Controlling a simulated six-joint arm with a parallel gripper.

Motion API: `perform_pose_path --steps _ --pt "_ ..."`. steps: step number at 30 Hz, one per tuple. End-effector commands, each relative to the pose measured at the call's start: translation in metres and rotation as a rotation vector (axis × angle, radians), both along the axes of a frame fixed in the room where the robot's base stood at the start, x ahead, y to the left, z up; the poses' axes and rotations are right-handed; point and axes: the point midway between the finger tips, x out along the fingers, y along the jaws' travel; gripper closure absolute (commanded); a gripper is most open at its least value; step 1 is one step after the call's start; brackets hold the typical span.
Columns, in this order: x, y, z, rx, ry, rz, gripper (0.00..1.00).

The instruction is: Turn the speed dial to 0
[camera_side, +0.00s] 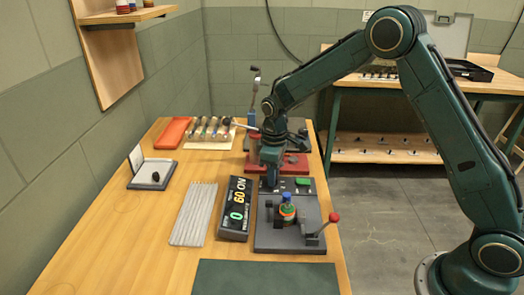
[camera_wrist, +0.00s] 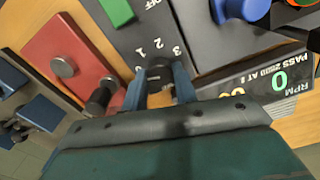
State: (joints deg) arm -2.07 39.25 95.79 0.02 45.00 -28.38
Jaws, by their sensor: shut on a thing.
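The speed dial (camera_wrist: 160,71) is a dark round knob on the grey panel, with the white numbers 1, 2 and 3 printed beside it. My gripper (camera_wrist: 160,78) has its two blue fingers on either side of the knob and is shut on it. In the side view my gripper (camera_side: 271,184) points down onto the back left of the tank unit (camera_side: 262,242) and hides the dial. I cannot tell which mark the dial points to. The display (camera_side: 236,208) to the left shows a green 0, a yellow 60 and ON. Its green 0 also shows in the wrist view (camera_wrist: 280,80).
A green button (camera_side: 303,182) sits right of my gripper. A blue-topped round part (camera_side: 287,209) and a red-knobbed lever (camera_side: 333,218) stand in front. A red base (camera_side: 292,164) lies behind. Grey strips (camera_side: 194,214) lie left; the table's left front is clear.

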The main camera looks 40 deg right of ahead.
Motion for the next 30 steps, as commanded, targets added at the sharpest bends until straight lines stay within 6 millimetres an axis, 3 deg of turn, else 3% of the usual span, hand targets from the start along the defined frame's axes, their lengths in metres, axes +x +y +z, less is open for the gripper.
perform_pose_path --steps 11,12,15,30 --pt "0.0011 0.0004 0.0013 0.001 -0.004 0.010 0.94" --pt "0.0011 0.0004 0.0013 0.001 -0.004 0.010 0.68" --pt "0.0009 0.0004 0.0011 0.001 -0.004 0.010 0.50" --pt "0.0007 0.0002 0.0081 0.000 -0.002 0.007 0.50"
